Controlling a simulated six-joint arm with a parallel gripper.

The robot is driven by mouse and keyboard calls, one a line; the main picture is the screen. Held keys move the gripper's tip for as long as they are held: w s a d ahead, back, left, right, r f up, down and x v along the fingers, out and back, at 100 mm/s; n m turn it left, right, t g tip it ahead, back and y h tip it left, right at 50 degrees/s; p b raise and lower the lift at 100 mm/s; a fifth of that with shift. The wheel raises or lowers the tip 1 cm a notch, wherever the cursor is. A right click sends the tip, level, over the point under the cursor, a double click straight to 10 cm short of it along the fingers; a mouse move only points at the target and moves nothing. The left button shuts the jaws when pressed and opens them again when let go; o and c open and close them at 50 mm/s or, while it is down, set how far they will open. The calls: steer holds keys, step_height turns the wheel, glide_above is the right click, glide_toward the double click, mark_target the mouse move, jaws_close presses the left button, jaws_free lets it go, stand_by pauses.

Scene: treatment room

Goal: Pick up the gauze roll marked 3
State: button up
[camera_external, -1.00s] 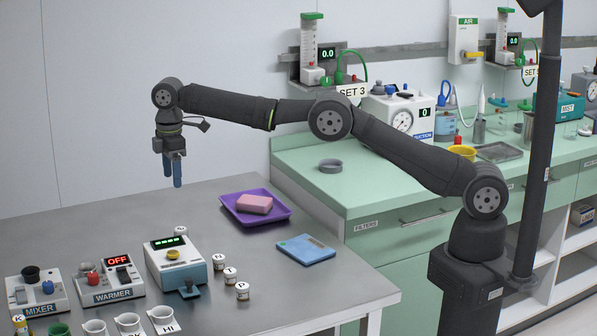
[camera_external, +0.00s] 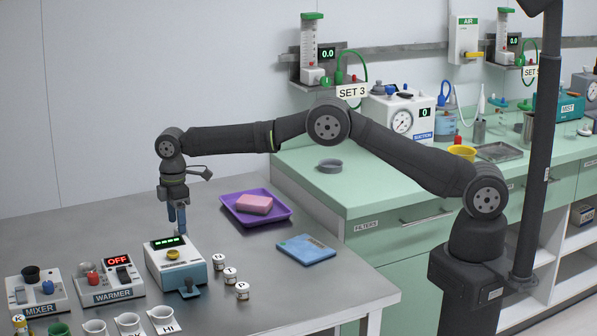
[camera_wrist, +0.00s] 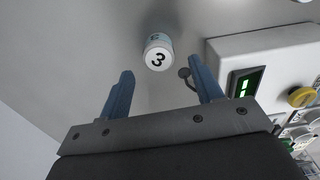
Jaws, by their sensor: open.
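The gauze roll marked 3 (camera_wrist: 158,53) is a small white cylinder with a black 3 on its top. In the wrist view it stands on the grey table just beyond the fingertips, between their lines. My gripper (camera_wrist: 161,72) is open with nothing between its blue fingers. In the external view my gripper (camera_external: 177,222) points down behind the white and blue device with the green display, and the fingers largely hide the roll there. I cannot tell the exact height of the fingertips above it.
The white device (camera_external: 174,262) with a yellow knob stands close in front of the gripper. A purple tray (camera_external: 277,219) with a pink block and a blue flat pad (camera_external: 305,250) lie farther right. The table's back left is clear.

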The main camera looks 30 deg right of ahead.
steer(key=shift+d+f, duration=0.2)
steer(key=shift+f, duration=0.95)
steer(key=shift+d+f, duration=0.2)
steer(key=shift+f, duration=0.95)
steer(key=c, duration=1.1)
steer(key=shift+o, duration=0.2)
steer(key=shift+r, duration=0.1)
